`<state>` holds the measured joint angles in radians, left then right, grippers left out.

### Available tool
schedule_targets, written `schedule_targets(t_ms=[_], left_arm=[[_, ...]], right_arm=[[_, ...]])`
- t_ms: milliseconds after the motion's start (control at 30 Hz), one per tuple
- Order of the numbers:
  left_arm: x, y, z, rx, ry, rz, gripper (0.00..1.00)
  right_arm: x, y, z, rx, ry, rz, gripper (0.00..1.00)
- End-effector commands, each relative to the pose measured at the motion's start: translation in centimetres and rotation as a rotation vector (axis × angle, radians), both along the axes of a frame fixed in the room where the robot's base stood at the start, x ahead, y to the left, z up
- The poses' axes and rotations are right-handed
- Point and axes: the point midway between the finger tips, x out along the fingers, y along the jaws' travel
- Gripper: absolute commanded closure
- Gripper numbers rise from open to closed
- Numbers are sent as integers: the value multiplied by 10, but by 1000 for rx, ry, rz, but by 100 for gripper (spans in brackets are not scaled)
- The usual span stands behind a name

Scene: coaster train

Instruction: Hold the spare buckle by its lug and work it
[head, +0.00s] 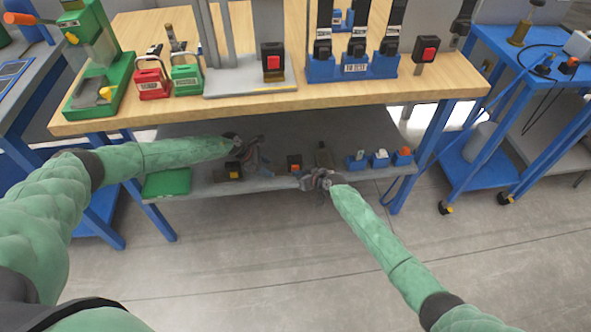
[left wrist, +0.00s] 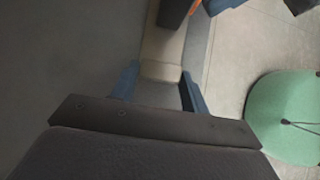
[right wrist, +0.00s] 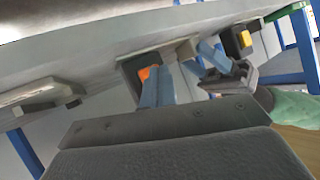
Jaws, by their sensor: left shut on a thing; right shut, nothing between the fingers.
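The spare buckle (head: 294,163), a dark block with an orange-red button, is at the front of the bench's lower shelf. Its pale lug (left wrist: 163,48) lies between the blue fingers of my left gripper (left wrist: 159,74), which is shut on it. The right wrist view shows the dark buckle body (right wrist: 130,68), the orange button and the lug (right wrist: 187,47) beside the left fingers. My right gripper (right wrist: 159,73) is shut and empty, its fingertips close in front of the button. I cannot tell whether they touch it. In the head view it is right of the buckle (head: 318,180).
A yellow-button buckle (head: 233,170) and green tray (head: 167,183) are left on the lower shelf (head: 260,182). Several small blue, white and orange-topped pieces (head: 380,158) are right. A flat plate (right wrist: 40,94) lies near the right gripper.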

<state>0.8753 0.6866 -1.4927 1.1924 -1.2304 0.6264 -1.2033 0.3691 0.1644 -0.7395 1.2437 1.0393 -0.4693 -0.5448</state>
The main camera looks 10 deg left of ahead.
Motion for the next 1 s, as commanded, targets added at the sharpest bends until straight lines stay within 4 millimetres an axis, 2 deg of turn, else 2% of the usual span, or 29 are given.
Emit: schedule_targets(t_ms=[1000], left_arm=[[0,0,0,0,0,0,100]], right_arm=[[9,3,0,1,-1,0,100]])
